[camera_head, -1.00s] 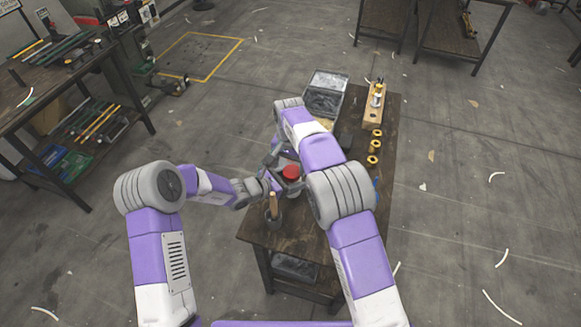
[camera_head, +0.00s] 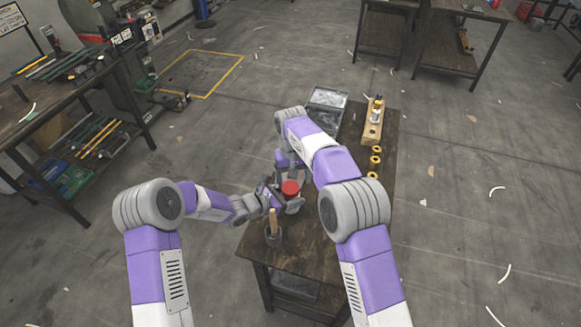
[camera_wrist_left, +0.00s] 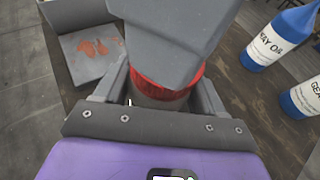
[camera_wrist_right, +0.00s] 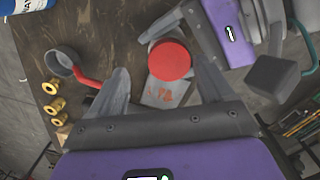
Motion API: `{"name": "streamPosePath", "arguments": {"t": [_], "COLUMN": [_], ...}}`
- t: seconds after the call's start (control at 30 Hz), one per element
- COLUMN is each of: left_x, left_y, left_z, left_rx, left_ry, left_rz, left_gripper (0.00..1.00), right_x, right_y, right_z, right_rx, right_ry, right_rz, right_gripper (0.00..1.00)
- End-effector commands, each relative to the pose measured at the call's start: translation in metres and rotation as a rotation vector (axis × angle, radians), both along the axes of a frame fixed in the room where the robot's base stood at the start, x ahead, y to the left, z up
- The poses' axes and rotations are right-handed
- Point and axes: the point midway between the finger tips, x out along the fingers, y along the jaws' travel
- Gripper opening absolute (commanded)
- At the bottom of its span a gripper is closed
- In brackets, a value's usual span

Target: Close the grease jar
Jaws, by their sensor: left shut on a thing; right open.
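The grease jar's red lid (camera_head: 290,187) sits on top of the jar near the front of the small table. Whether it is fully tightened I cannot tell. My left gripper (camera_head: 275,195) is shut on the jar from the left. In the left wrist view the jar body (camera_wrist_left: 160,101) is between its fingers, below the red rim (camera_wrist_left: 190,84); a grey part of my right gripper covers the top. The round lid also shows in the right wrist view (camera_wrist_right: 169,61). My right gripper (camera_wrist_right: 165,82) is open, its fingers apart either side of the lid's line, not touching it.
A cup with a wooden handle (camera_head: 273,228) stands at the table's front. Several yellow rings (camera_head: 375,160), a wooden block (camera_head: 372,130) and a grey open box (camera_head: 327,98) are farther back. Blue bottles (camera_wrist_left: 280,38) and a red-handled pan (camera_wrist_right: 62,63) are nearby.

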Motion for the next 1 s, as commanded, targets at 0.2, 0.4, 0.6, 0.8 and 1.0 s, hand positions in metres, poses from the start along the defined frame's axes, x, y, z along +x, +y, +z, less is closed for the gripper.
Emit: {"name": "streamPosePath", "arguments": {"t": [0.2, 0.4, 0.6, 0.8, 1.0], "left_x": [0.0, 0.0, 0.0, 0.0, 0.0], "left_y": [0.0, 0.0, 0.0, 0.0, 0.0], "left_z": [0.0, 0.0, 0.0, 0.0, 0.0], "left_rx": [0.0, 0.0, 0.0, 0.0, 0.0], "left_ry": [-0.002, -0.001, -0.001, -0.001, -0.001], "left_rz": [0.001, 0.0, 0.0, 0.0, 0.0], "left_gripper": [0.0, 0.0, 0.0, 0.0, 0.0], "right_x": [0.001, 0.003, 0.003, 0.002, 0.003], "right_y": [-0.01, -0.012, -0.006, 0.002, 0.007], "right_z": [-0.001, 0.004, 0.014, 0.028, 0.041], "right_rx": [0.002, 0.017, 0.043, 0.066, 0.069], "right_ry": [0.035, 0.055, 0.059, 0.046, 0.028], "right_rz": [0.479, 0.924, 1.368, 1.795, 2.101], "right_gripper": [0.8, 0.8, 0.8, 0.8, 0.8]}}
